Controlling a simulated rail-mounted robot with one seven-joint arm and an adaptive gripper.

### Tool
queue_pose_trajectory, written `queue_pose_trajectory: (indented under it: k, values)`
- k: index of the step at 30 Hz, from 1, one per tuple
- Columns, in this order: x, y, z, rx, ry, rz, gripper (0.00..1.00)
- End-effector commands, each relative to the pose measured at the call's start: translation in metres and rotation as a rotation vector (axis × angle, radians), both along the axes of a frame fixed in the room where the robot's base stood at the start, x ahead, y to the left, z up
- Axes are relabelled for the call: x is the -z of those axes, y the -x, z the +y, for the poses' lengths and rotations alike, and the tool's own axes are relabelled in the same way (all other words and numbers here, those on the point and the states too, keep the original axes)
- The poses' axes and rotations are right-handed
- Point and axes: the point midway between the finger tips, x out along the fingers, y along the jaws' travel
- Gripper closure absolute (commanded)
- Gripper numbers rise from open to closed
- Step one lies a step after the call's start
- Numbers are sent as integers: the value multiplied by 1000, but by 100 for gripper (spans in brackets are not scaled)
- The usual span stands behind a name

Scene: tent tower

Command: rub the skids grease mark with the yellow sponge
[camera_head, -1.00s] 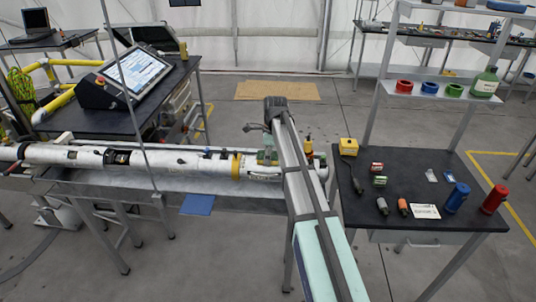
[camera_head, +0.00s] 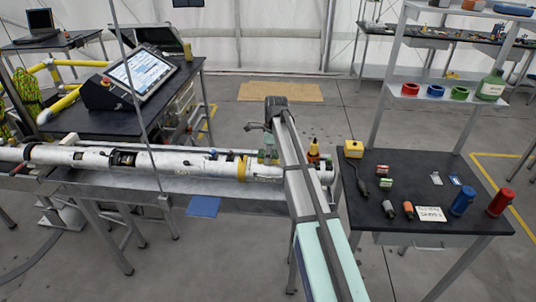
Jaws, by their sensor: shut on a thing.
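My gripper (camera_head: 267,150) hangs at the end of my arm over the long white tube, just right of the tube's yellow band (camera_head: 242,168). It is partly hidden behind my own arm link. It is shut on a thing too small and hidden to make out. I cannot pick out the yellow sponge anywhere. The skid's grease mark cannot be told apart, and whether the gripper touches the tube cannot be seen. The white tube (camera_head: 180,161) lies along a narrow grey bench (camera_head: 130,186).
A black table (camera_head: 400,166) at the right holds a yellow box (camera_head: 353,149) with a cable, a white card (camera_head: 430,214), a blue canister (camera_head: 461,199) and a red canister (camera_head: 499,202). A tilted monitor (camera_head: 140,75) stands behind the tube.

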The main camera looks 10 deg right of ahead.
Motion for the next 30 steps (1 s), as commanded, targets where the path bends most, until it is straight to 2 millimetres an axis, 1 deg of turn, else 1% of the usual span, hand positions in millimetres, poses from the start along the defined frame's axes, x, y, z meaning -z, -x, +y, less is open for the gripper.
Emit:
queue_pose_trajectory:
  k: [1, 9, 11, 12, 14, 30]
  values:
    - [1, 9, 2, 0, 0, 3, 77]
    - [1, 33, 7, 2, 0, 4, 77]
    - [-4, 30, 6, 3, 0, 3, 77]
    - [-15, 29, 6, 2, 0, 1, 77]
    - [-27, 29, 6, 2, 0, 1, 77]
    - [-73, 29, 5, 4, 0, 1, 77]
